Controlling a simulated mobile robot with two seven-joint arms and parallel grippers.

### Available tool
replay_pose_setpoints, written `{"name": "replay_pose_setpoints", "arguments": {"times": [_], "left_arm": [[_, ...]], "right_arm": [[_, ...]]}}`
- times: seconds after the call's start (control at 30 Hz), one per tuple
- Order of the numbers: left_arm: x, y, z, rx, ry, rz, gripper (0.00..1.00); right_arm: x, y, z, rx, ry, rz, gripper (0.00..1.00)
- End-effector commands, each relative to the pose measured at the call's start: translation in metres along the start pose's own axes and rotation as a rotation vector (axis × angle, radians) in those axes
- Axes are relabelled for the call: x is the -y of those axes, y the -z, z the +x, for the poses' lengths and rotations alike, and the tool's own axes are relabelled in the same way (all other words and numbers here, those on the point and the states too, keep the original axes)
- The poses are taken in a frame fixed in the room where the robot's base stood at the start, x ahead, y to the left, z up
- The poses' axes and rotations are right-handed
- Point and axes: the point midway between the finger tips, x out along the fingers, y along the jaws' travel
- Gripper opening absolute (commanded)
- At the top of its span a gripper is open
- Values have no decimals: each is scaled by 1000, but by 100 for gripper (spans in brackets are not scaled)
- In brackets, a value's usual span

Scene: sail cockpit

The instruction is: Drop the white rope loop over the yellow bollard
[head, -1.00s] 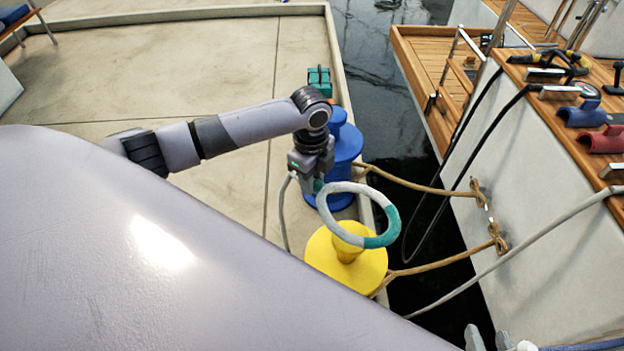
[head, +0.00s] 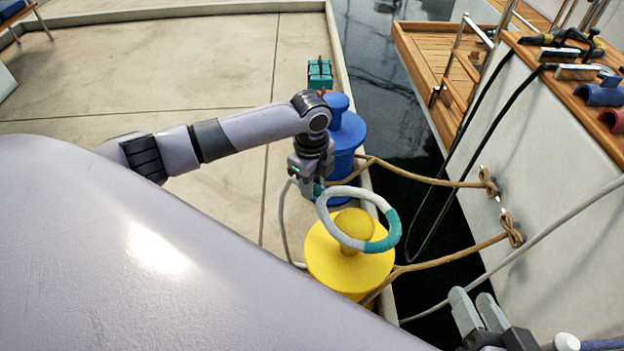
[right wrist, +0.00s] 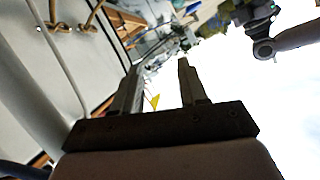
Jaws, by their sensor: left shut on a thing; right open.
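The white rope loop (head: 335,231) has a teal section on its right side. My left gripper (head: 318,184) is shut on its upper left part. The loop hangs in the air, and in the head view it overlaps the top of the yellow bollard (head: 326,262). The bollard's knob shows through the loop's opening; I cannot tell the height between them. A white rope tail hangs down left of the bollard. My right gripper (head: 478,307) is open and empty at the lower right, near the boat's side. It also shows in the right wrist view (right wrist: 160,78).
A blue bollard (head: 347,140) with a tan rope stands just behind the yellow one, with a green box (head: 320,73) beyond. Another tan rope (head: 450,254) runs from the yellow bollard to the hull. Dark water (head: 395,120) separates quay and boat.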

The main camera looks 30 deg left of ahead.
Motion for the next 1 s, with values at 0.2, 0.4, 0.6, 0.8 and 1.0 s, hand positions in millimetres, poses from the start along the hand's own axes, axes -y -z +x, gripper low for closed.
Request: {"name": "replay_pose_setpoints", "arguments": {"times": [0.2, 0.4, 0.6, 0.8, 1.0], "left_arm": [[0, 0, 20, -1, 0, 1, 0], [0, 0, 36, -1, -1, 0, 0], [0, 0, 52, -1, -1, 0, 0], [0, -1, 68, -1, 0, 1, 0], [0, -1, 84, -1, -1, 1, 0]], "right_arm": [[0, -2, 1, -12, 5, -3, 43], [-4, -4, 0, -22, -8, -28, 43], [-8, -4, -2, -46, -22, -60, 43], [-11, -4, -5, -66, -38, -92, 43], [-15, -4, -8, -91, -55, -128, 43]]}}
